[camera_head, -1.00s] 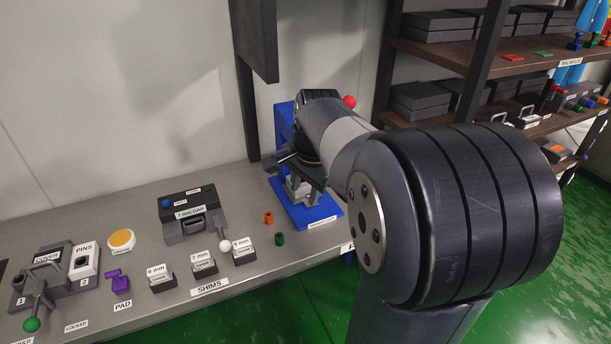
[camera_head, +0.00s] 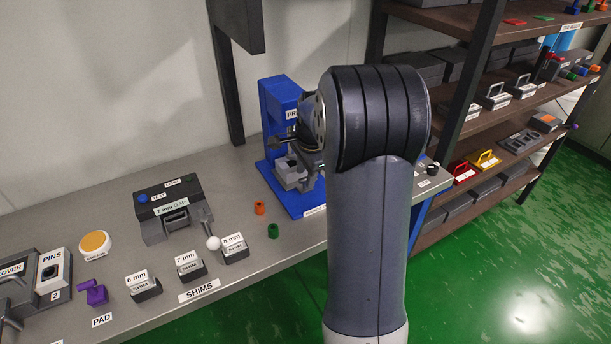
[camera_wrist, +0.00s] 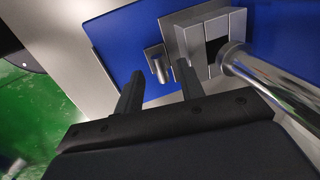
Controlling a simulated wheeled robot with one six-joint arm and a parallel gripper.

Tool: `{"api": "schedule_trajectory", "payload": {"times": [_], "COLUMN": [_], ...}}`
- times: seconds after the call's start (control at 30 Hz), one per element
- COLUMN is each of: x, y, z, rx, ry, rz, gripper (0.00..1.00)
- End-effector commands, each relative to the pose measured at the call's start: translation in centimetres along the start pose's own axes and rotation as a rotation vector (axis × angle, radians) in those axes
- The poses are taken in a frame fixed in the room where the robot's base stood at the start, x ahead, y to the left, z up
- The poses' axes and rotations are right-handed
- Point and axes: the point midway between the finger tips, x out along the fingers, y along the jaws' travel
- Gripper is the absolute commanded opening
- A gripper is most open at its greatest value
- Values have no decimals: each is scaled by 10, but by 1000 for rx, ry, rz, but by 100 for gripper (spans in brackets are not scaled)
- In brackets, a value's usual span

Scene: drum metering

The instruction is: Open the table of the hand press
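The hand press, a blue frame (camera_head: 278,100) on a blue base (camera_head: 285,196), stands at the bench's right part, partly hidden behind my arm. Its grey table block (camera_head: 288,176) sits low on the base; the block also shows in the wrist view (camera_wrist: 186,38), with a dark square opening and a shiny round bar at its right. A small grey handle with a round peg (camera_wrist: 157,65) stands left of the block. My gripper (camera_wrist: 160,76) is open, its two dark fingers apart on either side of that handle, with no visible contact. In the head view, my arm largely hides my gripper.
Orange (camera_head: 259,208) and green (camera_head: 273,230) small cylinders stand left of the press base. Shelves (camera_head: 500,150) stand at right. A dark post (camera_head: 226,95) rises behind the bench.

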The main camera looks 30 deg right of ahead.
Motion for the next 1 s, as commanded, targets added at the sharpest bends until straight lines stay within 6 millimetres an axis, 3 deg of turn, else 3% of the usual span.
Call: {"api": "schedule_trajectory", "payload": {"times": [0.2, 0.47, 0.9, 1.0], "x": [15, 16, 16, 15], "y": [0, 0, 0, 0], "z": [0, 0, 0, 0], "rx": [-1, -1, 0, 0], "ry": [0, 0, 0, 0], "rz": [0, 0, 0, 0], "gripper": [37, 37, 1, 0]}}
